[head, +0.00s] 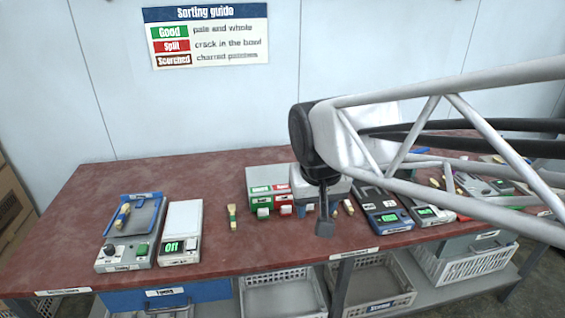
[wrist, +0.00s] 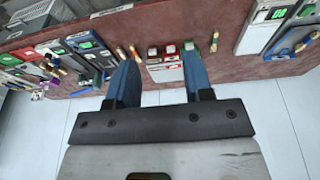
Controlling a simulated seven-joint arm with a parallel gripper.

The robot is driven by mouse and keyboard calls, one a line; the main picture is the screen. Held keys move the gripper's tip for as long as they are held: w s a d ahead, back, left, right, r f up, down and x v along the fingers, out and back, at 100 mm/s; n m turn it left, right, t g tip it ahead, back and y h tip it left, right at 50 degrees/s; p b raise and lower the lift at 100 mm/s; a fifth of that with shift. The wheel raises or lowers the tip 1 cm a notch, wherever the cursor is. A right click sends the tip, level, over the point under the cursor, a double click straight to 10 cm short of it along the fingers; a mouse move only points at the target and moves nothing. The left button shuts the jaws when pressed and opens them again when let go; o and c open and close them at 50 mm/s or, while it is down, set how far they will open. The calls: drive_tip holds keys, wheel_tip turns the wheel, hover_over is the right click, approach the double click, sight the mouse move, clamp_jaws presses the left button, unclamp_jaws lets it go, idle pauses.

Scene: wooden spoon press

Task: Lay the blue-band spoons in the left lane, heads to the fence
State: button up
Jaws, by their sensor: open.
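My gripper (head: 324,227) is open above the front part of the red table. In the wrist view its two blue fingers (wrist: 160,78) stand apart with nothing held between them. A spoon with a green band (head: 232,217) lies alone on the table, left of my gripper. Small pale spoons (head: 348,207) lie beside and partly behind my gripper; their band colours are unclear.
A control box with a green button (head: 140,250) fronts the tray. A white scale (head: 183,218) reading Off stands right of it. Green (head: 262,198) and red (head: 284,198) boxes stand behind my gripper's left. Devices crowd the right, partly hidden by my arm. The back left table is clear.

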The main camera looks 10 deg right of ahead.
drive_tip(key=s+d+f, duration=0.2)
drive_tip(key=s+d, duration=0.1)
drive_tip(key=s, duration=0.6)
drive_tip(key=shift+s+d+f, duration=0.2)
drive_tip(key=shift+d+f, duration=0.05)
drive_tip(key=shift+f, duration=0.15)
